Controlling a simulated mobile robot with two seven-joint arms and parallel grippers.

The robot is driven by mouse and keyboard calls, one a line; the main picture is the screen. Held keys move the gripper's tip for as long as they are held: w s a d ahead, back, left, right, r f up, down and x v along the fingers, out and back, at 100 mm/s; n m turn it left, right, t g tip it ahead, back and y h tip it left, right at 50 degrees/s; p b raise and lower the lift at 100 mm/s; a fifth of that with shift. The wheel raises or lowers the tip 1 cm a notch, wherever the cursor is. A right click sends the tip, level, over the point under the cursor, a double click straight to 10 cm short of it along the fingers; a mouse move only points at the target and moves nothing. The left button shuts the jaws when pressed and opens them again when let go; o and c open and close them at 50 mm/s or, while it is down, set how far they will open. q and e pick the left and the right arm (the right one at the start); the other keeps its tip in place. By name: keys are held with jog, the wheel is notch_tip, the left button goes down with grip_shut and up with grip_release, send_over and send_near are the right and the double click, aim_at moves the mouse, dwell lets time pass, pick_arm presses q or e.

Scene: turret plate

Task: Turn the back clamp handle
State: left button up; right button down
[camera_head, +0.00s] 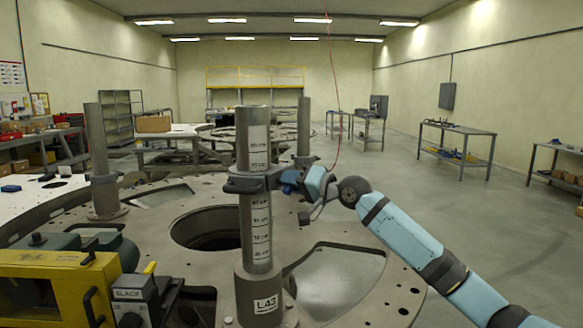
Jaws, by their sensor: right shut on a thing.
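A dark clamp collar (243,184) sits around the upper part of the nearest grey post (254,222), which stands upright and carries white scale labels. My right gripper (292,182) reaches in from the right to the right side of this collar. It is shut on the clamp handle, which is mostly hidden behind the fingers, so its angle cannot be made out. My left gripper is not in view.
The post stands on a large round turret plate (150,232) with a dark central hole (205,228). Other posts rise at the left (100,150) and behind (304,128). A yellow machine (60,285) fills the front left. Floor at the right is open.

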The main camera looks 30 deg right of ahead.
jog(key=m+p, duration=0.6)
jog(key=p, duration=0.1)
jog(key=shift+d+r, duration=0.1)
jog(key=shift+r, duration=0.1)
jog(key=shift+f+m+p, duration=0.1)
jog(key=shift+m+p, duration=0.4)
jog(key=shift+p, duration=0.25)
jog(key=shift+f+m+p, duration=0.1)
jog(key=shift+m+p, duration=0.25)
jog(key=shift+m, duration=0.05)
jog(key=c, duration=1)
grip_release()
jog(key=shift+f, duration=0.1)
jog(key=shift+c, duration=0.2)
